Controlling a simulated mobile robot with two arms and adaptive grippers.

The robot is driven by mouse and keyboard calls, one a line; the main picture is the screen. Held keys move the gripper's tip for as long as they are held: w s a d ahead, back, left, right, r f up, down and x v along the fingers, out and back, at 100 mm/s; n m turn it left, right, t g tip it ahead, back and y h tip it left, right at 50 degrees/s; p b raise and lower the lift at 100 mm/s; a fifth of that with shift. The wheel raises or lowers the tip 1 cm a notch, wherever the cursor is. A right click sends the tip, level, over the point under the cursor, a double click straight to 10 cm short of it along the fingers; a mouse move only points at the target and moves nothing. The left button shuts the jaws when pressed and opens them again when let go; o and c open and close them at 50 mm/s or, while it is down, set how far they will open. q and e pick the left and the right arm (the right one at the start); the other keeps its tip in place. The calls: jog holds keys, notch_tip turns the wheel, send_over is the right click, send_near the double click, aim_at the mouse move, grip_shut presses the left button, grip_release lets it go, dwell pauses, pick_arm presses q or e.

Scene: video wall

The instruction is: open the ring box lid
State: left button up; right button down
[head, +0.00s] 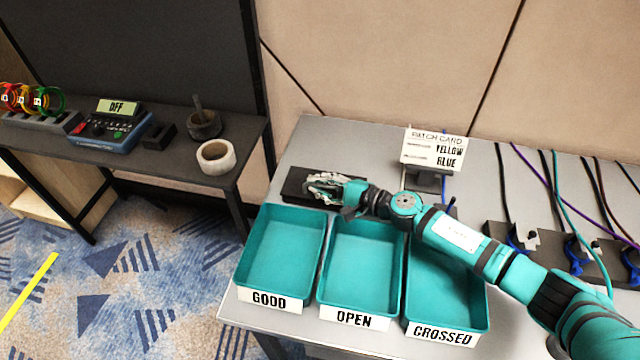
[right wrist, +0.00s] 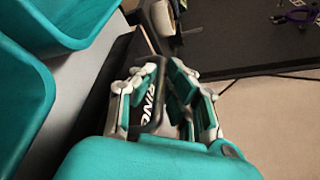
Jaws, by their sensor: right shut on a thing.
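The ring box (head: 294,184) is a low, dark box on the grey table, behind the teal trays. My right gripper (head: 325,184) reaches over it from the right and covers part of it. In the right wrist view, a dark part with white lettering (right wrist: 149,104), partly readable as "RING", shows between the fingers of the right gripper (right wrist: 165,72). The fingers are shut on a black bar-like part of the box, which looks like its lid handle. The fingers hide most of the lid, so I cannot tell whether it is raised. My left gripper is out of view.
Teal trays marked GOOD (head: 283,222), OPEN (head: 362,312) and CROSSED (head: 478,322) stand in front of the box, under my right forearm. A patch card (head: 434,148) stands behind. Cable stations line the right. A side table (head: 150,170) holds tape and a device.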

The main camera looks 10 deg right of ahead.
jog(key=shift+w+d+r+m+g+p, duration=0.1)
jog(key=shift+w+r+m+g+p, duration=0.15)
jog(key=shift+r+p, duration=0.25)
jog(key=shift+w+d+r+m+g+p, duration=0.1)
jog(key=shift+w+r+m+g+p, duration=0.05)
jog(key=shift+r+m+p, duration=0.3)
jog(key=shift+w+r+m+g+p, duration=0.3)
jog(key=shift+w+m+p, duration=0.05)
jog(key=shift+m+p, duration=0.05)
jog(key=shift+w+d+r+m, duration=0.15)
jog(key=shift+w+m, duration=0.05)
jog(key=shift+m, duration=0.1)
jog(key=shift+w+d+r+m+g, duration=0.1)
jog(key=shift+w+r+m+g, duration=0.1)
jog(key=shift+w+m+g, duration=0.2)
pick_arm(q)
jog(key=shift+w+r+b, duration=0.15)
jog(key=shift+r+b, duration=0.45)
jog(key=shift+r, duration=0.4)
pick_arm(e)
jog(key=shift+w+d+r, duration=0.15)
jog(key=shift+w+r, duration=0.2)
jog(key=shift+w, duration=0.05)
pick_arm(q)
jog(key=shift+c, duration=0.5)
